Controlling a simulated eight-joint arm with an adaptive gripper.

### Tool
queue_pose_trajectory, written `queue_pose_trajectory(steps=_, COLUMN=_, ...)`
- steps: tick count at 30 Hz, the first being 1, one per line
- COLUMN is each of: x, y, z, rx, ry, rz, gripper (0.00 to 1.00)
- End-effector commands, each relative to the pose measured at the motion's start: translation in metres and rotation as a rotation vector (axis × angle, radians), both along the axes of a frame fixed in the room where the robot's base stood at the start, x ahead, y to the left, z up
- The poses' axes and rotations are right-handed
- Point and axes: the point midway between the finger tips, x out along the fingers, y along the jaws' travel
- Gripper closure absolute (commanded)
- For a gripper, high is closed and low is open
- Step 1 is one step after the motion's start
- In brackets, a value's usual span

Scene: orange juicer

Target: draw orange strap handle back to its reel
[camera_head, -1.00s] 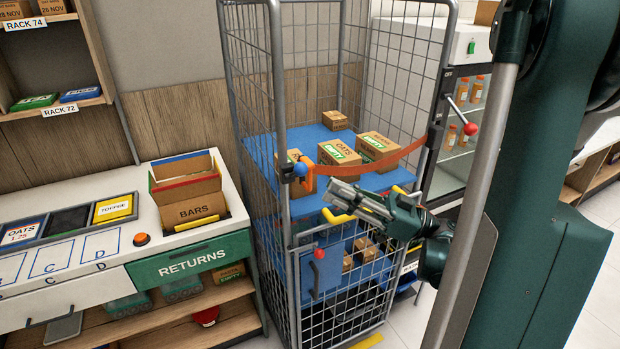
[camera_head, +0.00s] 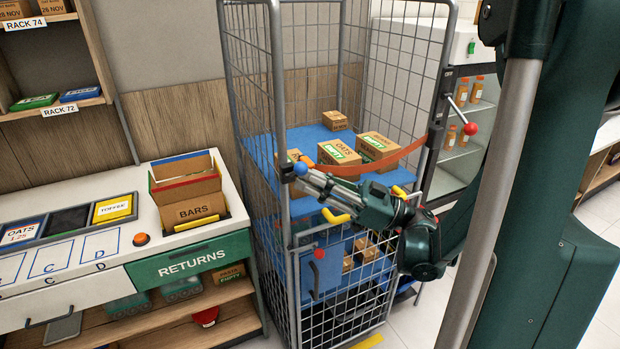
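The orange strap (camera_head: 385,163) runs across the open front of a wire roll cage (camera_head: 272,90). Its right end meets a dark reel housing (camera_head: 437,133) on the right post. The fingers cover the strap's end piece. I cannot tell whether they are closed on it or touching it.
Inside the cage, boxes (camera_head: 339,153) stand on a blue shelf (camera_head: 305,138). Below the strap is a half-height gate (camera_head: 350,285) with yellow handles. A returns counter (camera_head: 188,258) stands left; a drinks fridge (camera_head: 460,150) stands behind right.

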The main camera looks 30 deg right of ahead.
Motion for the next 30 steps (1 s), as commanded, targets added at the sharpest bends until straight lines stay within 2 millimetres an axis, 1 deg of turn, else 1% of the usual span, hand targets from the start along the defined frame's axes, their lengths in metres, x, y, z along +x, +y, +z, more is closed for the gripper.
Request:
queue_pose_trajectory(steps=9, x=0.000, y=0.001, z=0.000, rx=0.000, ry=0.000, rz=0.000, gripper=0.87)
queue_pose_trajectory(steps=10, x=0.000, y=0.001, z=0.000, rx=0.000, ry=0.000, rz=0.000, gripper=0.88)
queue_pose_trajectory(steps=12, x=0.000, y=0.001, z=0.000, rx=0.000, ry=0.000, rz=0.000, gripper=0.97)
queue_pose_trajectory(steps=13, x=0.000, y=0.001, z=0.000, rx=0.000, ry=0.000, rz=0.000, gripper=1.00)
queue_pose_trajectory(steps=23, x=0.000, y=-0.002, z=0.000, rx=0.000, ry=0.000, rz=0.000, gripper=1.00)
queue_pose_trajectory(steps=26, x=0.000, y=-0.008, z=0.000, rx=-0.001, ry=-0.001, rz=0.000, gripper=1.00)
queue_pose_trajectory(steps=30, x=0.000, y=-0.022, z=0.000, rx=0.000, ry=0.000, rz=-0.002, gripper=1.00)
